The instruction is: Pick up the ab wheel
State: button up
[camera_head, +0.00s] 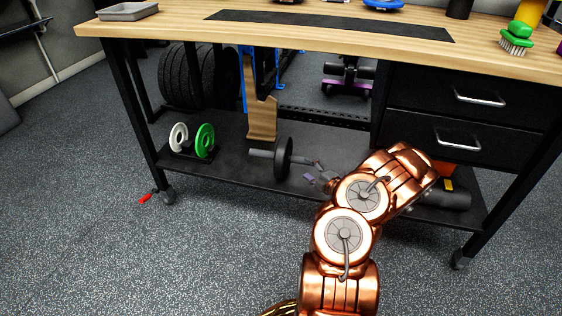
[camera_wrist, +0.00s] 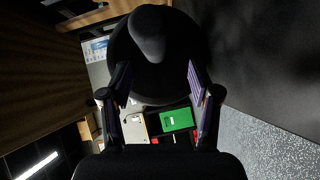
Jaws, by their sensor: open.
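The ab wheel (camera_head: 283,160), a black wheel with a handle sticking out on each side, rests on the lower shelf (camera_head: 228,165) of the workbench. In the wrist view the ab wheel (camera_wrist: 155,62) fills the upper middle as a dark disc, with its rounded handle end facing the camera. My gripper (camera_wrist: 158,78) is open, with one finger on each side of the lower part of the disc; no clear contact shows. In the head view my gripper (camera_head: 316,172) is just right of the wheel, partly hidden by my copper arm.
White and green plates (camera_head: 204,141) stand in a rack to the left on the shelf. A dark roller (camera_head: 447,197) lies at the right end. Drawers (camera_head: 470,97) and the wooden top (camera_head: 330,35) sit above. The floor in front is mostly clear.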

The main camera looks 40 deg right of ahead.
aim_at(302, 162)
jog(key=shift+w+d+f+b, duration=0.1)
jog(key=shift+w+b, duration=0.2)
jog(key=shift+w, duration=0.25)
jog(key=shift+w+d+f+b, duration=0.1)
jog(key=shift+w+b, duration=0.15)
jog(key=shift+w, duration=0.3)
jog(key=w+b, duration=0.1)
jog(key=w, duration=0.2)
jog(key=shift+w+b, duration=0.1)
jog(key=shift+b, duration=0.25)
jog(key=shift+w+d+r, duration=0.1)
jog(key=shift+w+d, duration=0.05)
jog(key=shift+w, duration=0.3)
jog(key=shift+c, duration=0.3)
grip_shut()
